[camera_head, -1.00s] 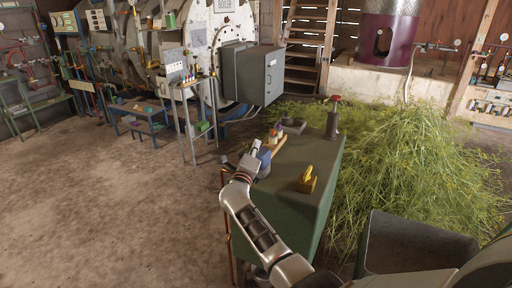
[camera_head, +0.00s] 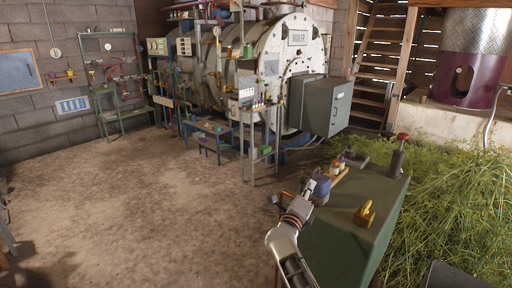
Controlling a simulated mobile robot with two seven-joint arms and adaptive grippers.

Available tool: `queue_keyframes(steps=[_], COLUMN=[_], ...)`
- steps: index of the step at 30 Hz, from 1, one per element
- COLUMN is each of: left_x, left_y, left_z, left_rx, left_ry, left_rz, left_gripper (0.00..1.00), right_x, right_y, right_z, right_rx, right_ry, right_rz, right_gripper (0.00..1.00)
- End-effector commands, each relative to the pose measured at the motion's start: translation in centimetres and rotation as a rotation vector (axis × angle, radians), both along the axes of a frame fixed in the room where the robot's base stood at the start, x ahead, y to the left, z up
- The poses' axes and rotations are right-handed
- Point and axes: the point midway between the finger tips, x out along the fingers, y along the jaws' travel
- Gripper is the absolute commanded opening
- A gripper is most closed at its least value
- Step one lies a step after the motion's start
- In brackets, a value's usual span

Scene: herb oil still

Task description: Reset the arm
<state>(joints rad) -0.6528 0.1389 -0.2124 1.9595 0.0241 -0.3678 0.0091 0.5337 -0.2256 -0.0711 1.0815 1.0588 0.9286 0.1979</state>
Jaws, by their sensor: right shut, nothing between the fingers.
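My right arm comes in from the bottom of the head view, silver and black. Its gripper (camera_head: 308,187) points away from me and is shut and empty. It is at the left edge of the green cabinet (camera_head: 345,225), close to a blue container (camera_head: 322,190); I cannot tell whether they touch. My left gripper is not in view.
On the cabinet top are a yellow-and-brown object (camera_head: 365,214), a red-topped dark post (camera_head: 398,155) and small bottles (camera_head: 338,166). Cut green herb (camera_head: 450,190) heaps at the right. The boiler (camera_head: 290,50) stands behind. The floor (camera_head: 140,210) at left is clear.

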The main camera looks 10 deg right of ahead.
Motion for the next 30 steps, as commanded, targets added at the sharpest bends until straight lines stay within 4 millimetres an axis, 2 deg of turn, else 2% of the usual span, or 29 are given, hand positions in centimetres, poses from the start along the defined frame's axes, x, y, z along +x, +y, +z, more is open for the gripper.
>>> queue_keyframes(steps=[5, 11, 17, 21, 24, 27, 30], left_x=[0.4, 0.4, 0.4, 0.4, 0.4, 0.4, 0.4], left_y=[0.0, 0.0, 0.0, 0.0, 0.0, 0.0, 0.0], left_z=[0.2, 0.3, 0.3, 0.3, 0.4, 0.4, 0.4], left_rx=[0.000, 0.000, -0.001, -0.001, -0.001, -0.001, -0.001], left_ry=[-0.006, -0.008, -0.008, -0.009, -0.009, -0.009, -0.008], left_rz=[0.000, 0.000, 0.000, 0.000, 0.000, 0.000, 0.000], left_gripper=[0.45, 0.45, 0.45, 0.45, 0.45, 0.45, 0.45], right_x=[-3.1, -9.5, -18.3, -25.9, -31.5, -36.3, -39.9], right_y=[0.5, 3.9, 7.8, 9.5, 9.9, 9.8, 9.4], right_z=[-3.1, -8.8, -16.4, -21.9, -25.2, -27.6, -29.0], right_rx=[-0.267, -0.739, -1.202, -1.514, -1.717, -1.883, -2.003], right_ry=[0.081, 0.247, 0.446, 0.590, 0.686, 0.766, 0.822], right_rz=[0.089, 0.277, 0.492, 0.654, 0.766, 0.858, 0.926], right_gripper=[0.00, 0.00, 0.00, 0.00, 0.00, 0.00, 0.00])
